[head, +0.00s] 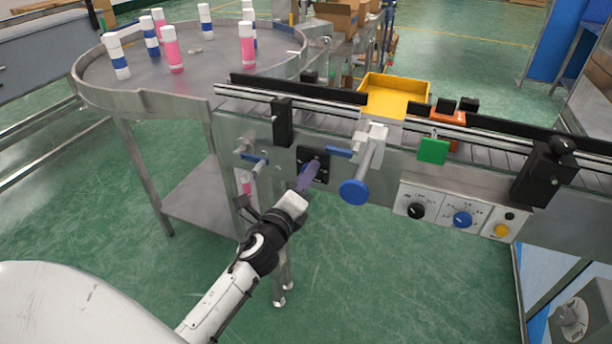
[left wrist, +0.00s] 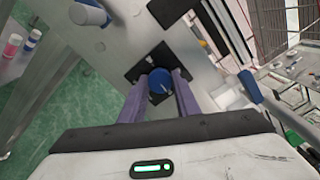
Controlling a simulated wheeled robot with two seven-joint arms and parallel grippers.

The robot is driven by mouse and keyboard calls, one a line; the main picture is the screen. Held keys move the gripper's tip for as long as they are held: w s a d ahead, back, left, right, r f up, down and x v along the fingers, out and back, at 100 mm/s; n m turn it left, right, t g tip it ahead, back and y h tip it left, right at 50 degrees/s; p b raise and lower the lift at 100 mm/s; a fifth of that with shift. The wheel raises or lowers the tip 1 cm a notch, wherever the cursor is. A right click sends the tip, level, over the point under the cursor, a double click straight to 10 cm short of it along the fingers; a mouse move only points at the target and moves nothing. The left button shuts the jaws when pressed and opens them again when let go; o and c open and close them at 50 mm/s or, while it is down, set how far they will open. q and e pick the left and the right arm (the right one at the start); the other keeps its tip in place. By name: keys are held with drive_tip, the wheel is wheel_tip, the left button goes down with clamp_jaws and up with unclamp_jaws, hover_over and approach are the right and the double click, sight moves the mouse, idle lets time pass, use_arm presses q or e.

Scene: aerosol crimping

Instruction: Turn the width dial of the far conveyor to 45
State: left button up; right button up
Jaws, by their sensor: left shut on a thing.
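My left gripper (head: 309,178) reaches up to the front side panel of the conveyor, at a small black plate (head: 322,160) below the rail. In the left wrist view my left gripper's purple fingers (left wrist: 160,88) are shut on a round blue dial (left wrist: 160,78), one finger on each side. The dial has a light mark on its face; any numbers are too small to read. In the head view the fingers hide most of the dial. My right gripper is not in view.
Blue-handled levers (head: 254,158) and a blue round knob (head: 354,191) stick out beside my gripper. A control panel (head: 440,212) with black, blue and yellow knobs is at the right. A round steel table (head: 200,85) with several bottles stands at the upper left.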

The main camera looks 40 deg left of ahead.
use_arm(q)
drive_tip(key=shift+n+p, duration=1.2)
drive_tip(key=shift+n, duration=6.2)
drive_tip(key=shift+f, duration=0.1)
drive_tip(key=o, duration=1)
drive_tip(key=shift+o, duration=0.2)
wheel_tip(320, 180, up, 10)
drive_tip(key=shift+r+p, duration=0.1)
drive_tip(key=shift+p, duration=0.7)
